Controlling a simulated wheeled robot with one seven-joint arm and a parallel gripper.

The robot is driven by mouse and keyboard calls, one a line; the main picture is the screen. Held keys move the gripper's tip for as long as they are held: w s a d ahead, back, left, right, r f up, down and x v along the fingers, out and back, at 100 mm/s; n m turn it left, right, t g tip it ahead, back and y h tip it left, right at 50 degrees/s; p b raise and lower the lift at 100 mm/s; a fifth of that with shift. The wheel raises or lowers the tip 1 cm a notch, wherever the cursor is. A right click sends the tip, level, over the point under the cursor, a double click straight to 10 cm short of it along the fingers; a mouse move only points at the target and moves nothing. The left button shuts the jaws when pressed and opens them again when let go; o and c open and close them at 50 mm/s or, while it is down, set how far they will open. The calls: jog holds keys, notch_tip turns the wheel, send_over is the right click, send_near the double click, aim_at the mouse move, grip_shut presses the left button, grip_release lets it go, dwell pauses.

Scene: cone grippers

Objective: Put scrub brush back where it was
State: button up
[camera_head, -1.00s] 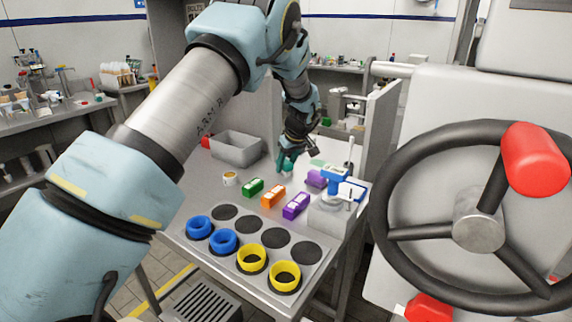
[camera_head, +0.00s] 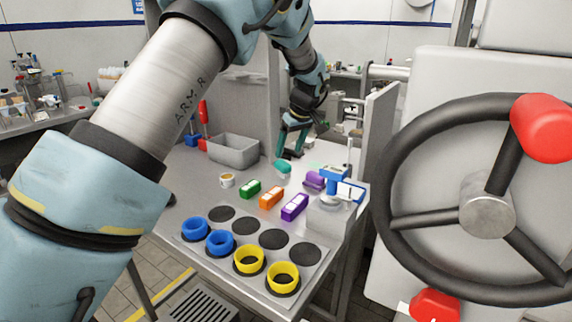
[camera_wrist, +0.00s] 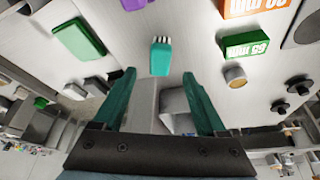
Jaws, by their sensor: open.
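The scrub brush, a small teal block (camera_head: 283,167) with pale bristles, lies on the grey table behind the row of coloured boxes. In the wrist view the brush (camera_wrist: 160,58) lies just beyond the fingertips, with its white bristles pointing to the top of the picture. My gripper (camera_head: 291,152) is open and empty, above and behind the brush in the head view. Its two teal fingers (camera_wrist: 159,77) are spread wide in the wrist view, and nothing lies between the tips. The gripper and the brush look apart.
Green (camera_head: 249,189), orange (camera_head: 271,196) and purple (camera_head: 295,207) boxes stand nearer on the table. A purple piece (camera_head: 314,181) and a blue-topped device (camera_head: 333,181) are to the right. A grey bin (camera_head: 233,151) and small round tub (camera_head: 227,180) are to the left.

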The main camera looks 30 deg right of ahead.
jog(key=shift+b+v, duration=0.3)
jog(key=shift+v, duration=1.7)
jog(key=w+a+f+g, duration=0.1)
jog(key=w+a+g, duration=0.1)
jog(key=a, duration=2)
jog(key=s+a+f+m, duration=0.1)
jog(key=s+a, duration=0.7)
jog(key=a, duration=0.3)
jog(key=s+a+f+m+g, duration=0.1)
jog(key=s+a+f, duration=0.1)
jog(key=s+a, duration=0.6)
jog(key=a, duration=0.4)
jog(key=shift+s+a+f+m+h, duration=0.15)
jog(key=shift+s+f+m+h, duration=0.15)
jog(key=shift+s+f, duration=0.1)
